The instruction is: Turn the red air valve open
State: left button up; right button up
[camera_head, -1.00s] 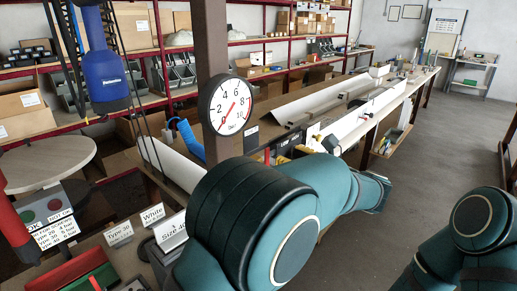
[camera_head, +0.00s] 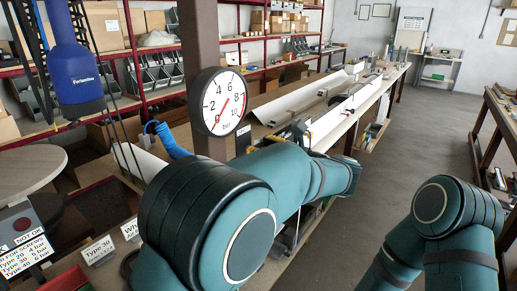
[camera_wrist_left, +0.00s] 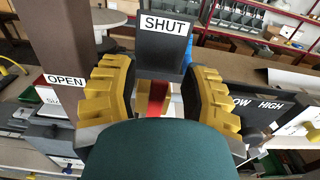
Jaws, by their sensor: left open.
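In the left wrist view a red piece (camera_wrist_left: 157,101), which looks like the red air valve's handle, shows between my left gripper's fingers, its lower part hidden by a teal rounded part in front. My left gripper (camera_wrist_left: 160,85) is open, with a yellow ridged pad on each side of the red piece; I cannot tell whether they touch it. A SHUT label (camera_wrist_left: 166,25) is on a dark plate behind it, and an OPEN label (camera_wrist_left: 65,80) is at left. In the head view my left arm hides the valve. My right gripper is out of view.
A round gauge (camera_head: 218,102) hangs on a brown post (camera_head: 200,40), its red needle slanting to the lower left. A long workbench with white profiles (camera_head: 333,120) runs away to the back. A blue hanging tool (camera_head: 75,65) is at left.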

pick_arm(q)
grip_shut()
jog(key=shift+s, duration=0.1)
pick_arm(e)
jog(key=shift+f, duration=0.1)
